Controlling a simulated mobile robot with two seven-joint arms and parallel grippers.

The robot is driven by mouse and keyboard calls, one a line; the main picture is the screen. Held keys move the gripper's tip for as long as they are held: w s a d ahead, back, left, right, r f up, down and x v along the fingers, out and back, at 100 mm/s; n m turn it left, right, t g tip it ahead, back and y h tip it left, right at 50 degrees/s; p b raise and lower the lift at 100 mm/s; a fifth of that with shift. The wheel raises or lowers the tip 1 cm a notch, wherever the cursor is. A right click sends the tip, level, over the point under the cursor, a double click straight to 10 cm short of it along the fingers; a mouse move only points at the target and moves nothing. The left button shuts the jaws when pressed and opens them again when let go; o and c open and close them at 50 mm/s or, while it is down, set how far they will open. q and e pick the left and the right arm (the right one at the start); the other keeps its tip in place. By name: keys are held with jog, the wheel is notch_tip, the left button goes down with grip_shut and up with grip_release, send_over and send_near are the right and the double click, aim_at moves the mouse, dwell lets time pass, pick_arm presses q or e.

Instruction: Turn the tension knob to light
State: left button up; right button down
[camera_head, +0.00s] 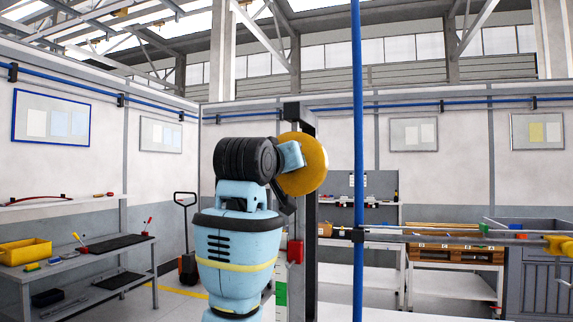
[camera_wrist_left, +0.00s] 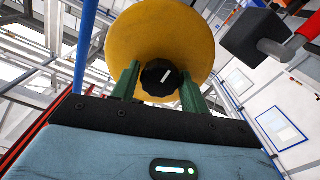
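A black scalloped tension knob (camera_wrist_left: 157,85) with a short white mark sits in front of a large yellow disc (camera_wrist_left: 185,35) in the left wrist view. The mark tilts toward the upper right. No light or heavy label is readable. My left gripper (camera_wrist_left: 161,77) has its two green fingers apart, one on each side of the knob, with narrow gaps visible; contact cannot be made out. In the head view the yellow disc (camera_head: 305,165) stands beside a dark upright post, and my left wrist reaches it. The knob and fingertips are hidden there. My right gripper is not in view.
A blue vertical pole (camera_head: 357,120) stands just right of the disc. A red box (camera_head: 295,252) is on the post below. A grey bench (camera_head: 75,265) with a yellow bin (camera_head: 25,252) is at left. Wooden pallets (camera_head: 455,250) lie on a bench at right.

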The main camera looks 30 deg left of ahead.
pick_arm(q)
jog(key=shift+o, duration=1.3)
jog(key=shift+s, duration=0.1)
jog(key=v, duration=0.7)
jog(key=shift+s, duration=0.3)
jog(key=shift+d+f, duration=0.1)
